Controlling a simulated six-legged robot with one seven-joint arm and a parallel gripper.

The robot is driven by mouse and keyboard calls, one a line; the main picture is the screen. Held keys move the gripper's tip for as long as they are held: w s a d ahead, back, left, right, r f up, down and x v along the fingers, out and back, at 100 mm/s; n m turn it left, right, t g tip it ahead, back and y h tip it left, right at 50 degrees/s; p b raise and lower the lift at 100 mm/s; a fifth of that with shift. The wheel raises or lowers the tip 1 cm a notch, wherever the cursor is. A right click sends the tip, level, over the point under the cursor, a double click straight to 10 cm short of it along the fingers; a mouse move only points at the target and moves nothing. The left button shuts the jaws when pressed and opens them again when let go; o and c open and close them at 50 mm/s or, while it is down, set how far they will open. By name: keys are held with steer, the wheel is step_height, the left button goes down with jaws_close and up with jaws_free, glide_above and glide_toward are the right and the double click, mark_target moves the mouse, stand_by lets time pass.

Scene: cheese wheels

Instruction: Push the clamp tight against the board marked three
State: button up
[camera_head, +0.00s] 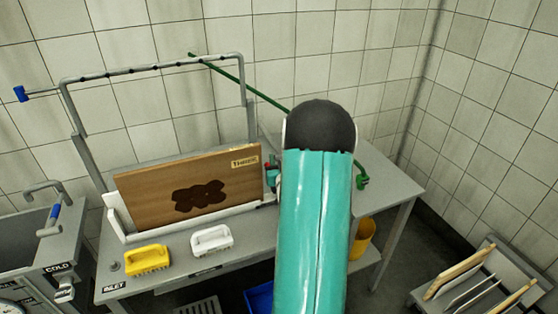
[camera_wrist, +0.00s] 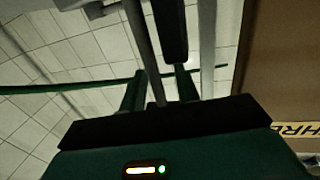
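The board marked three (camera_head: 190,187) is wooden with a dark brown stain and stands upright in a white holder (camera_head: 118,218) on the grey table. Its label is at its upper right corner. In the wrist view the board (camera_wrist: 280,60) fills the right edge. My teal arm covers the table right of the board in the head view. A small red and teal part (camera_head: 271,172) shows beside the board's right end; I cannot tell whether it is the clamp.
A grey pipe frame (camera_head: 150,68) rises behind the board, with a green hose (camera_head: 240,80) slanting from it. A yellow brush (camera_head: 147,260) and a white brush (camera_head: 211,240) lie in front. A sink (camera_head: 35,235) is left; a rack of boards (camera_head: 480,280) stands right.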

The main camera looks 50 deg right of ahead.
jaws_close()
steer(key=w+a, duration=0.2)
steer(key=a, duration=0.1)
steer(key=shift+a, duration=0.15)
jaws_free()
steer(key=v, duration=1.3)
steer(key=shift+s+a, duration=0.25)
steer(key=shift+s, duration=0.05)
